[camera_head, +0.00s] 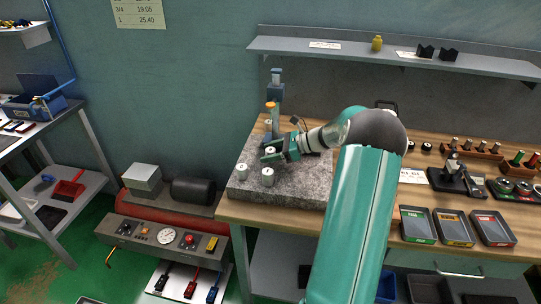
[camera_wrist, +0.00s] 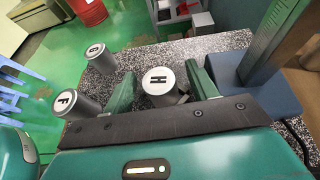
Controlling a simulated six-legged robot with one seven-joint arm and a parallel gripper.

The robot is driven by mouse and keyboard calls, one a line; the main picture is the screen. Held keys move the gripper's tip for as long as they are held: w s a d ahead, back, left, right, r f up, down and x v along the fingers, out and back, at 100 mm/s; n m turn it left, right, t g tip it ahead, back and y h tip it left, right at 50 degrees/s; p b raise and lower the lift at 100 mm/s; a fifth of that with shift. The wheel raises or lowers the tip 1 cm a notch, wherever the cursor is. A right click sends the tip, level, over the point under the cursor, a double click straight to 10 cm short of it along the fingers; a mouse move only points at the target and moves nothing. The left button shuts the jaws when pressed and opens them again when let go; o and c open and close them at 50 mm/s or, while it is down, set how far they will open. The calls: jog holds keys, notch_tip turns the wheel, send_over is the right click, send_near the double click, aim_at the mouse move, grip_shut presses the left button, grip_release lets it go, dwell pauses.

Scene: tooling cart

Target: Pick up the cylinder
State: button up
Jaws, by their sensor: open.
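Several short grey metal cylinders with lettered white tops stand upright on the granite plate (camera_head: 300,185). In the wrist view the cylinder marked H (camera_wrist: 160,82) stands between the two green fingers of my gripper (camera_wrist: 162,90), which is open. A gap shows beside its left side; contact on the right is unclear. The H cylinder's lower part is hidden by the gripper body. The cylinders marked G (camera_wrist: 98,58) and F (camera_wrist: 75,108) stand outside the left finger. In the head view my gripper (camera_head: 271,151) is low over the plate, with two cylinders (camera_head: 242,172) (camera_head: 267,177) nearer the front edge.
A tall blue-grey stand (camera_wrist: 268,50) rises close to the right finger. Small trays (camera_head: 417,226) and a dial tool (camera_head: 456,176) lie right on the wooden bench. The plate's front right is clear.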

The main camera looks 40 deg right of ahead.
jog(key=c, duration=1.1)
jog(key=shift+r, duration=0.15)
